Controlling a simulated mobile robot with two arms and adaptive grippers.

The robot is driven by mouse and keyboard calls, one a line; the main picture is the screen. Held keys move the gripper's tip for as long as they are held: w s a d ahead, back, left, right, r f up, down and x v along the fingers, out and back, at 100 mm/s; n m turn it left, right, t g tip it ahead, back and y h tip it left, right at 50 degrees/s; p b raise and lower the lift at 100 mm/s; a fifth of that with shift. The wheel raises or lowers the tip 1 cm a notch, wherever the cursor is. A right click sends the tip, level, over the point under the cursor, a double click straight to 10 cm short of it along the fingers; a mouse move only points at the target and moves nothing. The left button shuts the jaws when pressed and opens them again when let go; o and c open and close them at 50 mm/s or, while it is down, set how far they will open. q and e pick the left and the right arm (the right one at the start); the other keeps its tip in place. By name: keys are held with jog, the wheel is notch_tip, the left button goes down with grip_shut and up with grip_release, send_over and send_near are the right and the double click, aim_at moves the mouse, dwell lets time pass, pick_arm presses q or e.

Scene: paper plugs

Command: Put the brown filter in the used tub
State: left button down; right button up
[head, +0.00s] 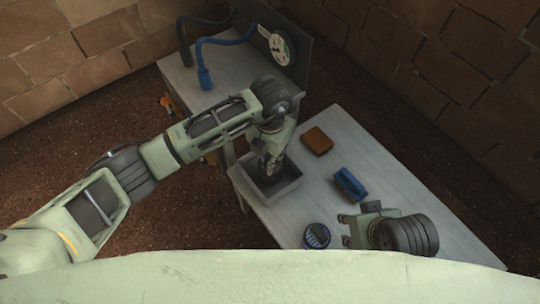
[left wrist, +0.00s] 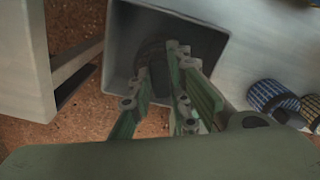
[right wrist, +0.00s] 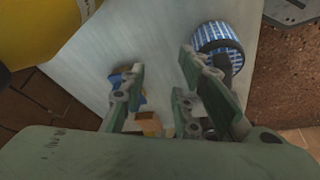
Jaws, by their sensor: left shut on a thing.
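The brown filter (left wrist: 151,58) is a dark, round ribbed piece seen inside the grey square tub. The tub (head: 290,184) stands at the left edge of the light table, and its inner wall also shows in the left wrist view (left wrist: 215,50). My left gripper (head: 268,166) reaches down into the tub from above and is shut on the filter; its fingers lie against the filter's sides in the left wrist view (left wrist: 160,85). The filter is hidden by the gripper in the head view. My right gripper (head: 345,228) is low over the table's front, its fingers apart and empty.
A blue ribbed filter (head: 316,236) lies left of my right gripper. A yellow ribbed filter (left wrist: 312,110) shows in the left wrist view. A brown block (head: 317,141) and a blue brush-like piece (head: 350,185) lie on the table. Behind stands a bench (head: 228,85) with hoses.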

pick_arm(q)
jog(key=shift+f, duration=0.1)
jog(key=c, duration=1.7)
grip_release()
jog(key=shift+o, duration=0.2)
pick_arm(e)
jog(key=shift+w+a+r, duration=0.1)
jog(key=shift+w+r, duration=0.05)
jog(key=shift+w, duration=0.4)
jog(key=shift+s, duration=0.1)
